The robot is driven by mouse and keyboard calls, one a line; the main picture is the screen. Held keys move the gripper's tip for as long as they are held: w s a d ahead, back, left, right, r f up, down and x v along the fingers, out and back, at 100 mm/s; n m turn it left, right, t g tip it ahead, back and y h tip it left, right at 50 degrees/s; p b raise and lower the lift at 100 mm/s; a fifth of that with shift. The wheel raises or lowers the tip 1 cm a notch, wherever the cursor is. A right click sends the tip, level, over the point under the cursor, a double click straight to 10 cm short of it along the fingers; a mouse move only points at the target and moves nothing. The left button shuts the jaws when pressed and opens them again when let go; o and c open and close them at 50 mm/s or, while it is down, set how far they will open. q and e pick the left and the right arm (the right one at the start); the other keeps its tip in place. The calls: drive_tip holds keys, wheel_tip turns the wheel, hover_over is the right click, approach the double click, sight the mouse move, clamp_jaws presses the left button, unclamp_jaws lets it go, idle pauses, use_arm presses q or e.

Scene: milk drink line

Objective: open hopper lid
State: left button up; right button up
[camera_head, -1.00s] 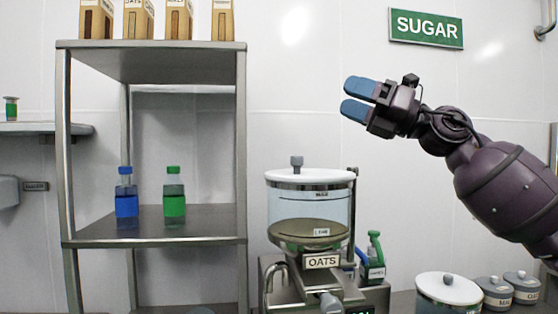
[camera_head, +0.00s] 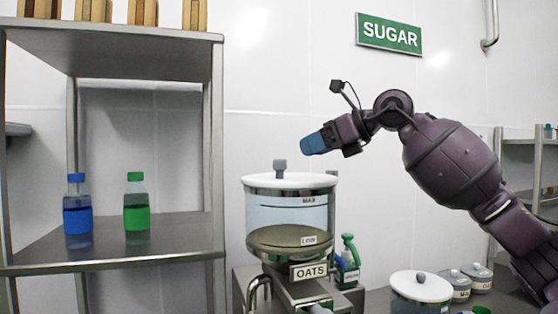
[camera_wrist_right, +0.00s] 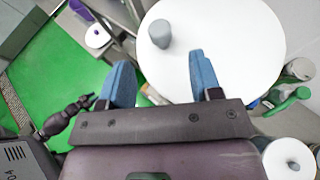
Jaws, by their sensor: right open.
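The hopper (camera_head: 290,222) is a clear cylinder labelled OATS, with a low level of contents. Its white lid (camera_head: 312,181) sits flat on top with a grey knob (camera_head: 280,166) standing upright. My right gripper (camera_head: 313,143) is above and to the right of the knob, with blue fingertips. In the right wrist view, the open fingers (camera_wrist_right: 158,82) are over the lid (camera_wrist_right: 235,45), and the knob (camera_wrist_right: 160,34) shows beyond and between the fingertips, apart from them. The gripper holds nothing. My left gripper is not identifiable in the head view.
A metal shelf (camera_head: 180,233) at left holds a blue bottle (camera_head: 77,205) and a green bottle (camera_head: 136,203). Behind the hopper at right stands a green spray bottle (camera_head: 348,262). A white-lidded container (camera_head: 421,288) and small canisters stand at lower right. A SUGAR sign (camera_head: 389,36) hangs on the wall.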

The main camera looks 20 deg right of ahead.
sight(279, 161)
drive_tip(key=p+x, duration=0.1)
drive_tip(key=x, duration=0.7)
drive_tip(key=shift+r, duration=0.1)
drive_tip(key=shift+w+a+f+p, duration=0.25)
drive_tip(key=shift+w+a+p, duration=0.05)
drive_tip(key=shift+w+a, duration=0.1)
drive_tip(key=shift+c, duration=0.4)
clamp_jaws()
